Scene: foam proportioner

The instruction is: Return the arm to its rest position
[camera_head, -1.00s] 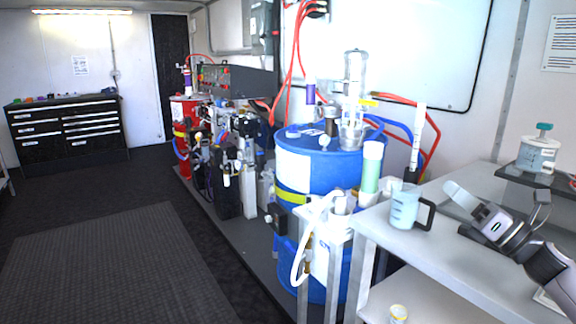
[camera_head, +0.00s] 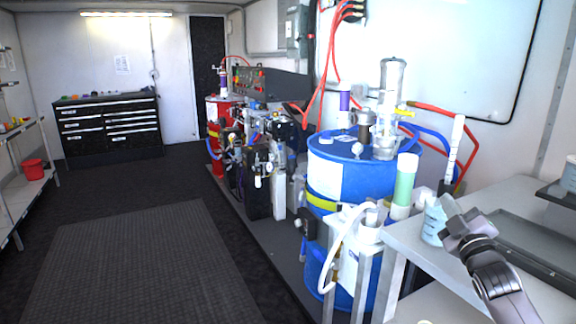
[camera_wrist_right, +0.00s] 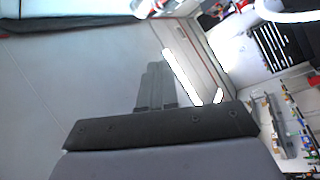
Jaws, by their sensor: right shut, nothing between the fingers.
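My right arm comes in from the lower right of the head view. Its grey gripper (camera_head: 458,222) is above the white bench, in front of part of a clear measuring jug (camera_head: 432,222). In the right wrist view the two dark fingers (camera_wrist_right: 155,84) lie together with nothing between them. Whether the gripper touches the jug cannot be told. My left arm and gripper are not in view.
The white bench (camera_head: 410,245) carries a dark tray (camera_head: 530,245) at the right. A blue drum (camera_head: 345,180) with hoses and a green-and-white tube (camera_head: 404,187) stand just left. A black drawer cabinet (camera_head: 108,128) is far back. The floor at left is clear.

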